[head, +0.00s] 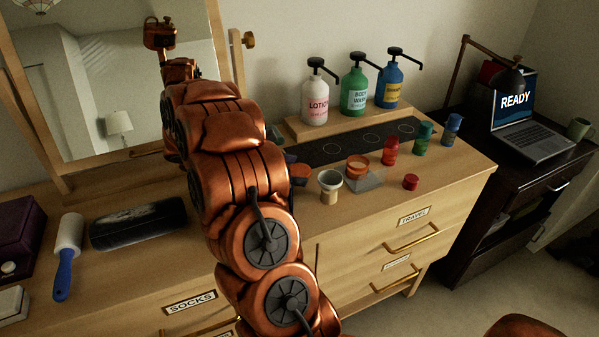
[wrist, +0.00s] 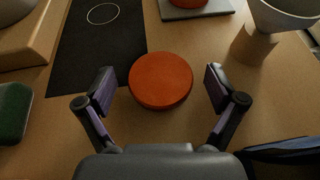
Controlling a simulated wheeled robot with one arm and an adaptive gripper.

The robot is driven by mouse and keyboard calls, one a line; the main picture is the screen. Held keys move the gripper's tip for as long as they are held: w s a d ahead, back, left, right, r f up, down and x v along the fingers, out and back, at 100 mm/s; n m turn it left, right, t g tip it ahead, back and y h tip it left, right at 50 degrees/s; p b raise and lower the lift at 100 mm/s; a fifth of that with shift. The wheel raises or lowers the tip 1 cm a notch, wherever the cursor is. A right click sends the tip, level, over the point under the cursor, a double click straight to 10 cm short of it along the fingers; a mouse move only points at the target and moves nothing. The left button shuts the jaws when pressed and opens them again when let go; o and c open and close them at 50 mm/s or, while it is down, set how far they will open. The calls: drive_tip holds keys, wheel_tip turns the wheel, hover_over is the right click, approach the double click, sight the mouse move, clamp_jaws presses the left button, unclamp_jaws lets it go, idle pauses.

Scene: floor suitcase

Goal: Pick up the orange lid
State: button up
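The orange lid (wrist: 160,80) is a flat round disc lying on the wooden dresser top, at the edge of the black mat (wrist: 95,50). My gripper (wrist: 160,88) is open, with one finger on each side of the lid and a visible gap on both sides. The lid also shows in the head view (head: 299,170), just right of my arm, which hides much of my gripper. An orange jar (head: 357,167) stands on a grey square plate (head: 366,183) to the right of the lid.
A white funnel-like cup on a wooden stand (head: 330,184) is close by. A small red cap (head: 411,181) and red, green and blue bottles (head: 424,137) stand further right. Pump bottles (head: 354,92) stand on a wooden riser behind. A lint roller (head: 68,250) lies at left.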

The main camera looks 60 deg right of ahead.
drive_tip(key=c, duration=0.9)
drive_tip(key=shift+o, duration=0.2)
